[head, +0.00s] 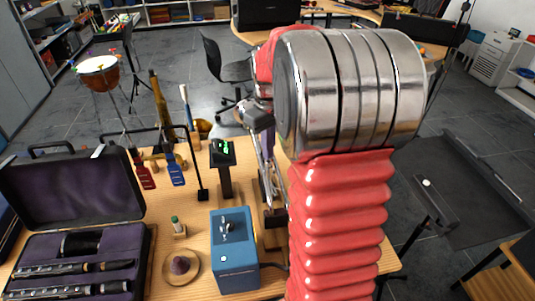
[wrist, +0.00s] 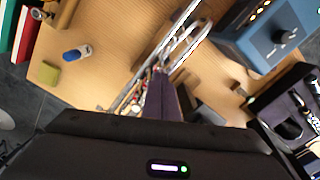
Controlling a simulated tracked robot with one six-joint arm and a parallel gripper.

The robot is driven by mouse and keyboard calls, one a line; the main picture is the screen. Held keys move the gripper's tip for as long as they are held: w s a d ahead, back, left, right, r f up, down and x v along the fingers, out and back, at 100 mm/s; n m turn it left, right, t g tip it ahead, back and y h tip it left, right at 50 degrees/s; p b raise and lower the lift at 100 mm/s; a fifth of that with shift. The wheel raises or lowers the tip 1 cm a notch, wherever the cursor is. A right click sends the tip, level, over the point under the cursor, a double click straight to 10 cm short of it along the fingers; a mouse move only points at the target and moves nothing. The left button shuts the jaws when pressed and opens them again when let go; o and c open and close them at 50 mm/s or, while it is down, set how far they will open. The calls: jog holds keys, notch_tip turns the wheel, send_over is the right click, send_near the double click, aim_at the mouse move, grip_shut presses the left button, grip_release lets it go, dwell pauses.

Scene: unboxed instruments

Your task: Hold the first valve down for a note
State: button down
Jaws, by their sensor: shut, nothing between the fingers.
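A silver trumpet (wrist: 178,48) lies over the wooden table in the wrist view, its bright tubes running up and away. It also shows in the head view (head: 266,165), narrow and partly behind my arm. My gripper (wrist: 158,74) is shut and empty, its dark purple fingers pointing at the trumpet's valve section. The fingers hide part of that section, so I cannot tell which valve is under the tips or whether they touch. In the head view my gripper's fingertips are not clear, close above the trumpet.
A blue box with a knob (head: 234,250) stands near the trumpet, with a dark tuner-like device (head: 222,153) behind it. An open clarinet case (head: 72,215) fills the left of the table. A small green-topped bottle (head: 178,226) and a round wooden dish (head: 182,267) sit between.

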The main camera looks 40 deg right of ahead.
jog(key=shift+r, duration=0.1)
notch_tip(320, 180, up, 7)
dwell(0.9)
dwell(0.7)
